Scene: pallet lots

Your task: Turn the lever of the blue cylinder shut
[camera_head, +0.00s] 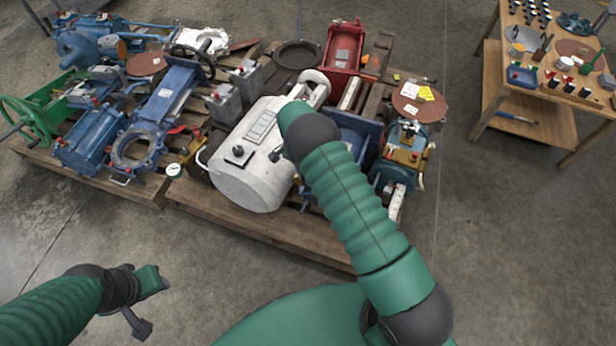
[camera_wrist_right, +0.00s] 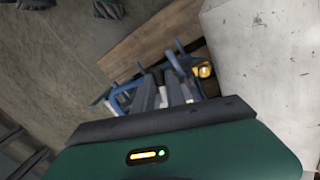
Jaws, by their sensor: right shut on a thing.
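The blue cylinder (camera_head: 368,130) lies on the pallet just right of the white tank, mostly hidden behind my right arm in the head view. Its blue parts (camera_wrist_right: 124,97) also show low in the right wrist view, around my fingers. My right gripper (camera_wrist_right: 168,92) has its grey fingers down beside the white tank, shut on the lever. The lever is mostly covered by the fingers, so its angle cannot be made out. In the head view my right gripper is hidden behind the arm. My left gripper (camera_head: 143,303) hangs over bare floor, away from the pallets; its jaws are unclear.
The white tank (camera_head: 254,180) stands close to my right gripper. A brass fitting (camera_wrist_right: 204,70) is near the fingertips. A red machine (camera_head: 342,50) and a teal unit (camera_head: 405,150) share the wooden pallet (camera_head: 265,232). A wooden table (camera_head: 533,112) stands far right across clear floor.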

